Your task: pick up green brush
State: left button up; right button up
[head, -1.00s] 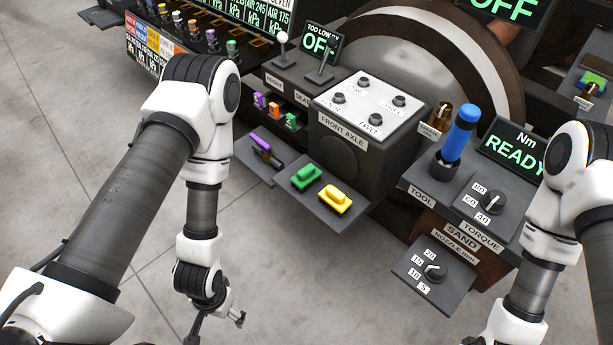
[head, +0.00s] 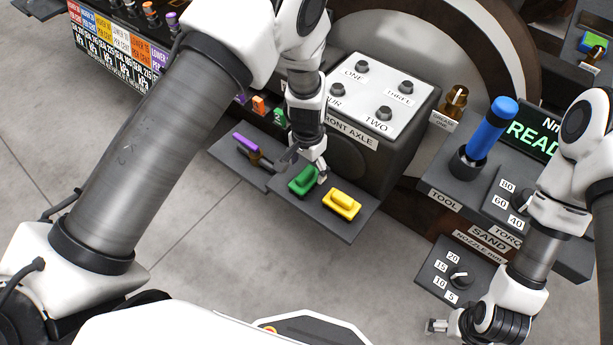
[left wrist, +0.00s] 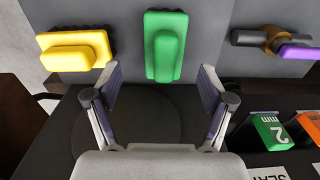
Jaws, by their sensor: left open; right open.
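The green brush (head: 304,181) lies on a dark grey shelf (head: 330,225) below the front axle box. It also shows in the left wrist view (left wrist: 166,47), ahead of and between the open fingers. My left gripper (head: 302,167) is open just above and behind the green brush; in the left wrist view its fingertips (left wrist: 160,80) stand on either side of the brush's near end, with nothing held. Contact cannot be told. My right gripper (head: 440,327) is open and empty at the lower right, below the nozzle panel, partly hidden by its own wrist.
A yellow brush (head: 342,203) lies right of the green one. A purple-handled tool (head: 247,143) lies to the left. The front axle box (head: 370,120) rises behind the shelf. A blue-handled tool (head: 483,135) stands upright at right. The floor in front is clear.

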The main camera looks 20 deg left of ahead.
aim_at(306, 172)
pick_arm(q)
jog(key=f, duration=0.4)
jog(key=f+b, duration=0.1)
jog(key=f, duration=0.1)
jog(key=shift+w+a+f, duration=0.1)
jog(key=shift+a, duration=0.15)
jog(key=c, duration=1.3)
jog(key=shift+r+p, duration=0.6)
notch_tip(306, 172, up, 3)
jog(key=p, duration=0.4)
jog(key=s+r+p, duration=0.1)
jog(key=p, duration=0.1)
jog(key=shift+s+d, duration=0.15)
jog(key=shift+d, duration=0.1)
jog(key=s+d+p, duration=0.2)
jog(key=s+p, duration=0.2)
jog(key=p, duration=0.2)
jog(key=s+d+p, duration=0.2)
jog(key=s+p, duration=0.3)
jog(key=p, duration=0.2)
jog(key=s+d+p, duration=0.2)
jog(key=s+p, duration=0.2)
jog(key=p, duration=0.3)
jog(key=shift+s+f, duration=0.1)
jog(key=shift+s, duration=0.1)
